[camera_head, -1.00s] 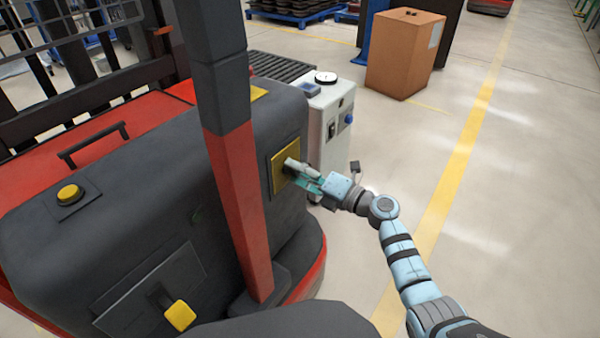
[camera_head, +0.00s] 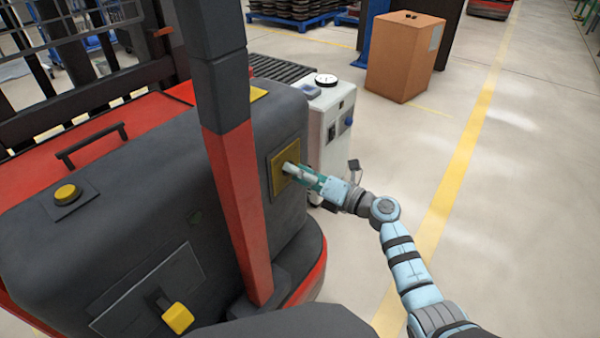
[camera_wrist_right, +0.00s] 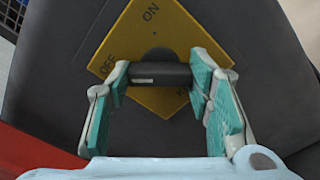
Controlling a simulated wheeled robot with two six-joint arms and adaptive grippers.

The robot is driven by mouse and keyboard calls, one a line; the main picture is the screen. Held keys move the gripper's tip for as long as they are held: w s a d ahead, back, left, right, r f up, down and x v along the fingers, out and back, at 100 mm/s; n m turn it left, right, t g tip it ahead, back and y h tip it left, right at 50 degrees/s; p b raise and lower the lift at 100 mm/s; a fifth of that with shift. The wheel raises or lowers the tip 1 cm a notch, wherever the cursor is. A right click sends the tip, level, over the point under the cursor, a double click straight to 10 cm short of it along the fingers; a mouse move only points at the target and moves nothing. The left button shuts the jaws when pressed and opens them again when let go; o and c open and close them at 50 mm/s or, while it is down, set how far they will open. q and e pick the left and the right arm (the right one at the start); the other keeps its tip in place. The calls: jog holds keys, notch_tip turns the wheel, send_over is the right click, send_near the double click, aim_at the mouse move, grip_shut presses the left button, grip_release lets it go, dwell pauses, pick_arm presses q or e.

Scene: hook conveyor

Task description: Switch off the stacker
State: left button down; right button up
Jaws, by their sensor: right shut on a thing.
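The stacker (camera_head: 120,190) is a dark grey and red machine filling the left of the head view. On its right side is a yellow square switch plate (camera_head: 278,180). In the right wrist view the plate (camera_wrist_right: 165,30) carries the words ON and OFF. A dark bar-shaped switch knob (camera_wrist_right: 160,74) stands out from it, lying crosswise in the picture. My right gripper (camera_head: 290,168) is shut on the knob, with one teal-padded finger at each end of the bar, as the wrist view shows (camera_wrist_right: 161,85). My left gripper is not in view.
A red and dark post (camera_head: 235,170) rises in front of the stacker. A white cabinet (camera_head: 330,130) stands just behind the switch plate. A cardboard box (camera_head: 402,60) is farther back. The floor (camera_head: 530,200) on the right is clear.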

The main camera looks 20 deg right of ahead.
jog(key=o, duration=1.1)
jog(key=shift+o, duration=0.2)
jog(key=v, duration=1.2)
